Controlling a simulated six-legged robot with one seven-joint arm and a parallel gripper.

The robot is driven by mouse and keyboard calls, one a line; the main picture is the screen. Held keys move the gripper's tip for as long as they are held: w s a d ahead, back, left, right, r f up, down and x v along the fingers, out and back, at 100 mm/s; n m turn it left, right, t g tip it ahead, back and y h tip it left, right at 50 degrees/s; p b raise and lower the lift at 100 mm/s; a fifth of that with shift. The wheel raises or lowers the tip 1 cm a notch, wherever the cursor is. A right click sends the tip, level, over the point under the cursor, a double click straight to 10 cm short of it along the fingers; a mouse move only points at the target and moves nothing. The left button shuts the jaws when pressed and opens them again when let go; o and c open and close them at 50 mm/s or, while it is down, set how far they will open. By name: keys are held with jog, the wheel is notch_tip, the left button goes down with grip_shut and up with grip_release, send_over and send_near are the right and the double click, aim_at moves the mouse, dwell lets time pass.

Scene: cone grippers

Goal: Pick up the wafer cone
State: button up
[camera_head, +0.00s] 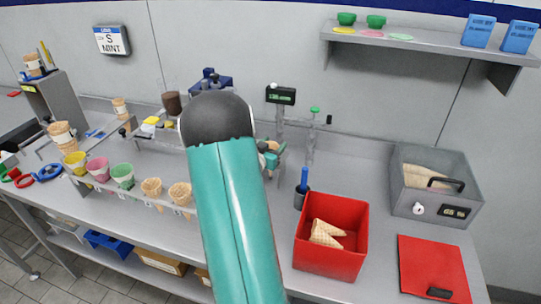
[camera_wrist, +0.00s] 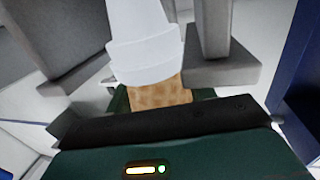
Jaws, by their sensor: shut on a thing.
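In the wrist view a wafer cone (camera_wrist: 160,96) with a waffle-patterned surface shows at the middle, with a smooth white stepped part (camera_wrist: 145,45) joined to it or against it; I cannot tell which. My gripper (camera_wrist: 160,62) has its two grey fingers on either side of this piece and is shut on it. Other wafer cones (camera_head: 325,233) lie in the red bin (camera_head: 330,262), and more cones stand in a rack (camera_head: 152,187) at the left.
A grey box (camera_head: 410,207) with cones inside stands at the right, beside a red board (camera_head: 432,265). Coloured cups (camera_head: 122,175) line the counter's left front. A shelf (camera_head: 430,44) hangs above.

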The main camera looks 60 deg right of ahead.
notch_tip(320, 180, up, 10)
dwell(0.6)
dwell(0.9)
